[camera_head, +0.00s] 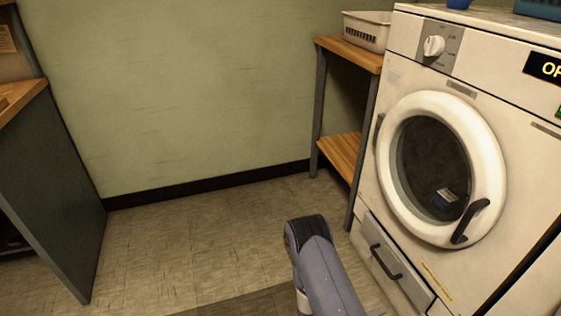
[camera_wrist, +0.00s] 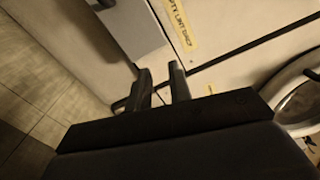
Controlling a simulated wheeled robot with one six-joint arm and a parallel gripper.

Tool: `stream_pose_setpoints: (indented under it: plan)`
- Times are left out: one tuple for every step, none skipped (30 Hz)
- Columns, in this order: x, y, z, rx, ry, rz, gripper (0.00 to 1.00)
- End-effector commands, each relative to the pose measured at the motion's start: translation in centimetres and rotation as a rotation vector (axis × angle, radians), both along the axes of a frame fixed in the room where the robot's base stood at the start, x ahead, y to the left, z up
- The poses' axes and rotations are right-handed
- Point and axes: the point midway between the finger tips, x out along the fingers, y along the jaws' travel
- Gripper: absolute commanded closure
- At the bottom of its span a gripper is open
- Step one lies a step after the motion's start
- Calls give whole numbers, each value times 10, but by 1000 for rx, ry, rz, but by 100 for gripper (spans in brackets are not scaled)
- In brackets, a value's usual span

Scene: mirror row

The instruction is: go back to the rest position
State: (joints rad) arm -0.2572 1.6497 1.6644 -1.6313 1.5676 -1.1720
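My gripper (camera_wrist: 160,70) shows in the wrist view with its two dark fingers apart and nothing between them. It is in front of the lower front of the white machine (camera_head: 420,90), close to the yellow label strip (camera_wrist: 178,27). In the head view, part of my arm shows at the bottom centre, and my gripper cannot be made out there. The machine's round door (camera_head: 490,150) looks shut. A small dark and bluish shape (camera_head: 447,199) shows in its glass; I cannot tell whether it is inside or a reflection.
A drawer with a black handle (camera_head: 385,262) is low on the machine. A wooden shelf stand (camera_head: 350,53) holding a pale basket (camera_head: 367,32) stands beside it. A grey-sided bench (camera_head: 55,190) is at the left. The floor (camera_head: 190,240) between them is clear.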

Motion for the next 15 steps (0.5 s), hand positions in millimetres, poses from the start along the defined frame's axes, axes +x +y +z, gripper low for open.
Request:
stream_pose_setpoints:
  plan:
    - [-1, 1, 0, -13, 33, 6, 80]
    - [-1, 1, 1, -21, 53, 8, 80]
    - [-2, 2, 1, -32, 77, 11, 80]
    - [-2, 2, 2, -37, 92, 13, 80]
    - [-3, 2, 2, -43, 107, 14, 80]
    - [-3, 2, 2, -50, 122, 16, 80]
    - [-4, 2, 3, -55, 132, 17, 80]
    - [-4, 3, 3, -58, 142, 18, 80]
    - [-4, 3, 3, -62, 150, 19, 80]
    - [-4, 3, 3, -64, 156, 20, 80]
    - [-4, 3, 3, -65, 159, 20, 80]
    - [-4, 3, 3, -67, 164, 20, 80]
    - [-4, 3, 3, -68, 165, 21, 80]
    - [-4, 3, 3, -68, 166, 21, 80]
    - [-4, 3, 3, -68, 166, 21, 80]
